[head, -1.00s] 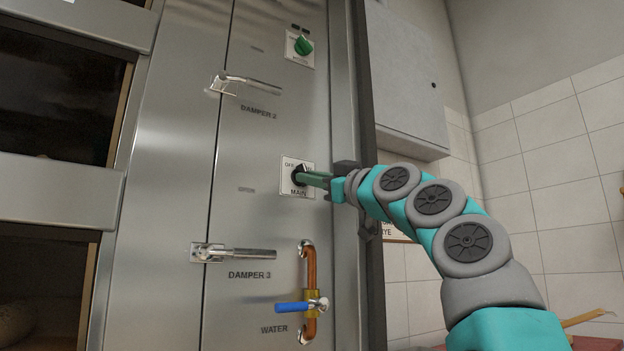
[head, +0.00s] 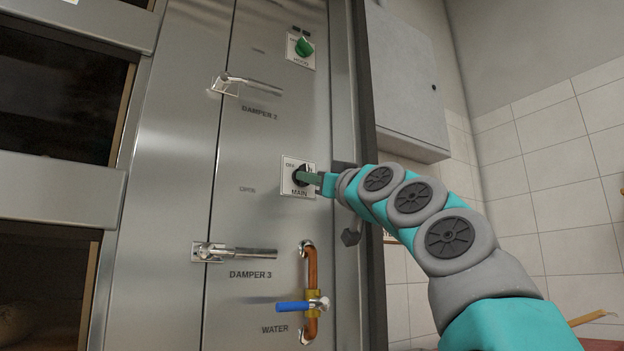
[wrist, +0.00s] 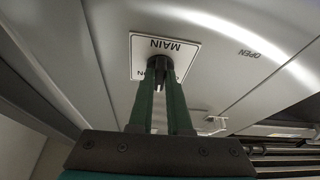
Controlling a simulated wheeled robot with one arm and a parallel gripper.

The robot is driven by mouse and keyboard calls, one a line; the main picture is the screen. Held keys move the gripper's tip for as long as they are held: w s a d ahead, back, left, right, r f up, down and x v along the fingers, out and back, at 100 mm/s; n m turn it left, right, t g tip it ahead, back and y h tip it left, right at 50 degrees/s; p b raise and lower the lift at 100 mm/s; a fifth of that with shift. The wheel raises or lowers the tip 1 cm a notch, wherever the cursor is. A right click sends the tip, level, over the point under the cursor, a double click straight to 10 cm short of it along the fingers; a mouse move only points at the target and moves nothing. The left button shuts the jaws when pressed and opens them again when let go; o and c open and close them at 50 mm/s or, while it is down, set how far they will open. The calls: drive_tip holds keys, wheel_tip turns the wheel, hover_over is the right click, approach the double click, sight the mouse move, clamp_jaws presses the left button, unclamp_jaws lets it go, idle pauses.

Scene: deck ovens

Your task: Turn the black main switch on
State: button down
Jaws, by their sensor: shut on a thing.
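The black main switch (head: 298,175) sits on a white square plate (head: 290,188) marked OFF and MAIN on the steel panel. My gripper (head: 308,178) reaches it from the right, with its green fingers at the knob. In the wrist view the two fingers are closed on either side of the black knob (wrist: 157,66), below the MAIN lettering on the plate (wrist: 190,50). The fingers and knob hide part of the plate's markings, so I cannot tell exactly which mark the knob points to.
A green knob (head: 304,46) is above. The DAMPER 2 handle (head: 250,84) and DAMPER 3 handle (head: 236,253) lie above and below. A copper pipe with a blue water lever (head: 292,308) is lower down. A grey wall box (head: 404,85) hangs at right.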

drive_tip(key=shift+s+a+r+m+t+h+p, duration=0.1)
drive_tip(key=shift+m+t+h+p, duration=0.25)
drive_tip(key=shift+m+h+p, duration=1.35)
drive_tip(key=shift+s+a+r+m+t+h+p, duration=0.15)
drive_tip(key=shift+m+t+h+p, duration=0.25)
drive_tip(key=shift+m, duration=2.55)
drive_tip(key=shift+s+a+m+t+h+p, duration=0.1)
drive_tip(key=shift+m+t+h+p, duration=0.15)
drive_tip(key=shift+m+h+p, duration=1.45)
drive_tip(key=shift+m+y+b, duration=0.3)
drive_tip(key=shift+m+b, duration=0.55)
drive_tip(key=c, duration=0.9)
unclamp_jaws()
drive_tip(key=shift+w, duration=0.1)
drive_tip(key=shift+o, duration=0.2)
drive_tip(key=shift+f, duration=0.1)
drive_tip(key=b+v, duration=0.2)
drive_tip(key=v, duration=0.5)
drive_tip(key=shift+s, duration=0.4)
